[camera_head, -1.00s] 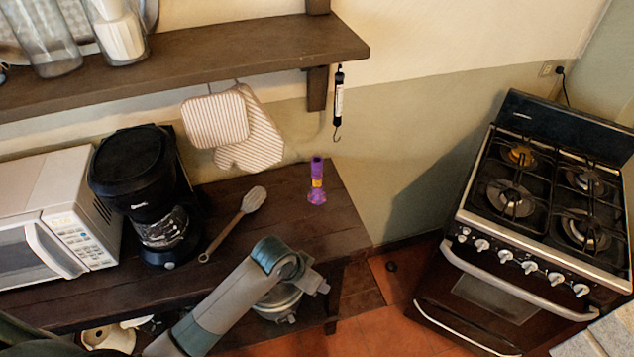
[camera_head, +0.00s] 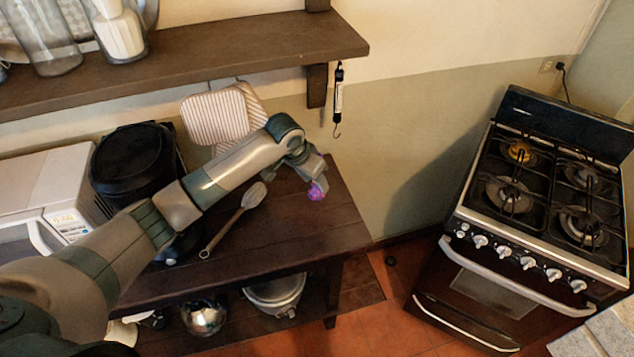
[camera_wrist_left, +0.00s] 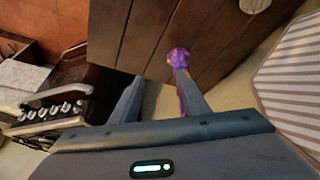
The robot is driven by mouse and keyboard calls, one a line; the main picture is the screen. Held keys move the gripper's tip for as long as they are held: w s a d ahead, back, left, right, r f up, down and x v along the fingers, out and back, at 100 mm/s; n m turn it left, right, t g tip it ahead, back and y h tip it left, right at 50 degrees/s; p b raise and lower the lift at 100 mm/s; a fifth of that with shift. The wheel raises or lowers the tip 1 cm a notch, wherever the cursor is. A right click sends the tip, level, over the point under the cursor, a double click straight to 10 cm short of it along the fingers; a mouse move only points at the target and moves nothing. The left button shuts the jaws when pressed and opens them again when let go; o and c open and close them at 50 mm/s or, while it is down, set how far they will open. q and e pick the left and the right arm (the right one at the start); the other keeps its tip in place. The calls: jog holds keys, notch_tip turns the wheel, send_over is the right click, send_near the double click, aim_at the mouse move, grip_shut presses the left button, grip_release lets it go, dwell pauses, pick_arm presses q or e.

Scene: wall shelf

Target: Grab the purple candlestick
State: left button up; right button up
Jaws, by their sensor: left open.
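The purple candlestick (camera_head: 318,190) stands at the right end of the dark wooden table (camera_head: 270,238). In the head view my left gripper (camera_head: 312,180) is at it and hides most of its body; mainly the purple base and a bit of the top show. In the left wrist view the candlestick (camera_wrist_left: 178,58) shows beside the right-hand finger, partly hidden by it. My left gripper (camera_wrist_left: 155,92) is open there, its two fingers apart. I cannot tell whether a finger touches the candlestick. My right gripper is not in view.
A black coffee maker (camera_head: 135,165) and a white microwave (camera_head: 45,200) stand to the left. Striped mitts (camera_head: 215,115) hang behind. A shelf (camera_head: 220,50) juts out above. The stove (camera_head: 530,230) stands apart at right.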

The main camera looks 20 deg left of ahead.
pick_arm(q)
jog(key=w+a+r, duration=0.3)
jog(key=r, duration=0.1)
jog(key=shift+w+r+n, duration=0.2)
jog(key=shift+w+n, duration=0.1)
jog(key=shift+w, duration=0.05)
jog(key=shift+a+f, duration=0.1)
jog(key=a+x, duration=0.1)
jog(key=x, duration=0.5)
jog(key=shift+w+d+f, duration=0.2)
jog(key=shift+d+f, duration=0.1)
jog(key=shift+d, duration=0.15)
jog(key=shift+f, duration=0.1)
